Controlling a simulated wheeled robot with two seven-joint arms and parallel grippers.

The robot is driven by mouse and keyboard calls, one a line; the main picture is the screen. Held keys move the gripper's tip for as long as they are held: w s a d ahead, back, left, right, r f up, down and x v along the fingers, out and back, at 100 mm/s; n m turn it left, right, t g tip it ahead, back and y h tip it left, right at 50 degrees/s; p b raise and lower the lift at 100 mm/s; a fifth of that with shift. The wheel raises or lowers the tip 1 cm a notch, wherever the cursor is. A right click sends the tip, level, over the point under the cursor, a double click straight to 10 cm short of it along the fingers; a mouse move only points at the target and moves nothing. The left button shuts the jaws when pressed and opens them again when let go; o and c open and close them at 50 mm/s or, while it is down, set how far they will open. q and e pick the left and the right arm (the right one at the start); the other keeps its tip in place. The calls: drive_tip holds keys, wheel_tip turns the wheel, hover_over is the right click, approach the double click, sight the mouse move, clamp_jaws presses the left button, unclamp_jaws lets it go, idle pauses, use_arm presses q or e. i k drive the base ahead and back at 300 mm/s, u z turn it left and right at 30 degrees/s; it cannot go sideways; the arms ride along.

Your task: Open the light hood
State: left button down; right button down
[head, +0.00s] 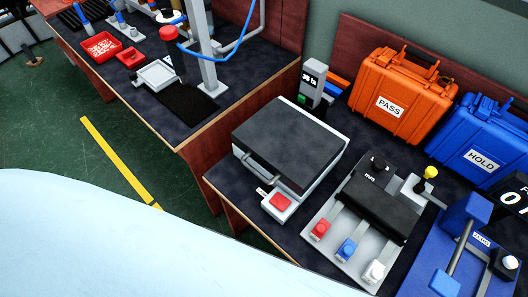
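A light grey box with a closed dark lid (292,137) stands on the dark bench top in the middle right; it looks like the light hood. A grey handle (262,174) runs along its front left edge. A small plate with a red button (281,201) sits at its front corner. The lid lies flat and shut, so the inside is hidden. Neither of my grippers is in view.
A grey panel (343,241) with red, blue and white buttons and a black block stands right of the box. An orange PASS case (405,88) and a blue HOLD case (477,140) stand behind. A blue press-like device (455,262) is at lower right. Green floor (60,130) lies open at left.

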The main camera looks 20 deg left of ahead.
sight(296, 150)
drive_tip(key=z, duration=1.1)
drive_tip(key=k, duration=1)
drive_tip(key=u, duration=1.5)
drive_tip(key=i, duration=0.5)
drive_tip(key=u, duration=0.05)
